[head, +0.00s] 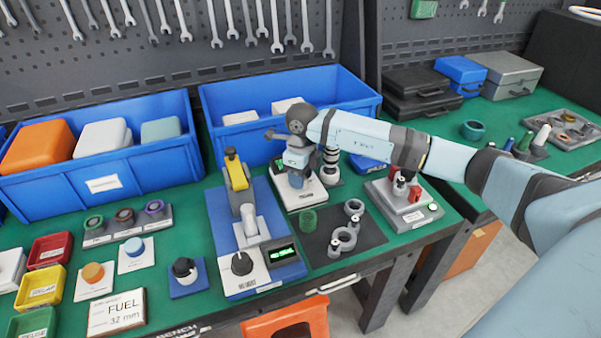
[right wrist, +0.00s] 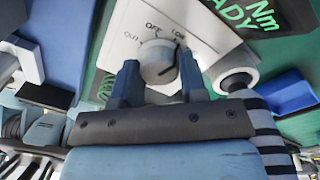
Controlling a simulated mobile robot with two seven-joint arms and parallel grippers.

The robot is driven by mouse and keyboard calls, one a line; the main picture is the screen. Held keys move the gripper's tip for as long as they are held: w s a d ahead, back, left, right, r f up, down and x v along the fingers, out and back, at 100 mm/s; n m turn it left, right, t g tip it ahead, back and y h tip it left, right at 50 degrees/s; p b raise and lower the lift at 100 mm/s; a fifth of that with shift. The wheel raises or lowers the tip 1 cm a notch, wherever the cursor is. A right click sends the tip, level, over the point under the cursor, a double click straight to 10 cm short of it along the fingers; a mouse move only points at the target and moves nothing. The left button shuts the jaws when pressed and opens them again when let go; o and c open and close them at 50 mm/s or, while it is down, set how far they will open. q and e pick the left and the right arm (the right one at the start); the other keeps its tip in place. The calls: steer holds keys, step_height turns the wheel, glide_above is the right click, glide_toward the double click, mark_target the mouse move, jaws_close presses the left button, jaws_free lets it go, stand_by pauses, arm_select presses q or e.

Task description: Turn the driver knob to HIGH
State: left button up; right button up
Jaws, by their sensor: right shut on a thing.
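The driver knob (right wrist: 156,58) is pale grey and round, on a white panel (right wrist: 195,22) in the right wrist view. OFF and LOW are printed above it; the HIGH mark cannot be made out. A dark line shows on the knob's right side, but its exact setting is unclear. My right gripper (right wrist: 159,75) is shut on the knob, one finger on each side. In the head view my right gripper (head: 296,179) is over the white driver unit (head: 308,198), hiding the knob. My left gripper is not in view.
A green-lit display reading Nm READY (right wrist: 258,18) adjoins the knob. Left of the driver unit stands a blue press fixture (head: 219,225). A dark mat with grey rings (head: 318,258) lies in front, and a red-topped device (head: 418,214) stands right. Blue bins (head: 363,100) stand behind.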

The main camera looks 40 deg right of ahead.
steer(key=shift+r+m+p, duration=0.15)
steer(key=shift+m+p, duration=0.15)
steer(key=shift+m, duration=0.6)
steer(key=m+p, duration=0.1)
steer(key=m, duration=0.3)
steer(key=shift+m+p, duration=0.3)
steer(key=m+p, duration=0.1)
steer(key=m, duration=0.1)
steer(key=shift+m, duration=0.3)
steer(key=m+p, duration=0.1)
steer(key=m, duration=0.1)
steer(key=shift+m+t, duration=0.3)
steer(key=shift+m, duration=0.1)
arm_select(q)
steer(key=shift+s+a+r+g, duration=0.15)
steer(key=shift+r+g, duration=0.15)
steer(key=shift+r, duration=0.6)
arm_select(e)
steer(key=shift+m, duration=0.6)
arm_select(q)
steer(key=shift+p, duration=0.3)
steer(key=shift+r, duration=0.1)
arm_select(e)
steer(key=o, duration=0.9)
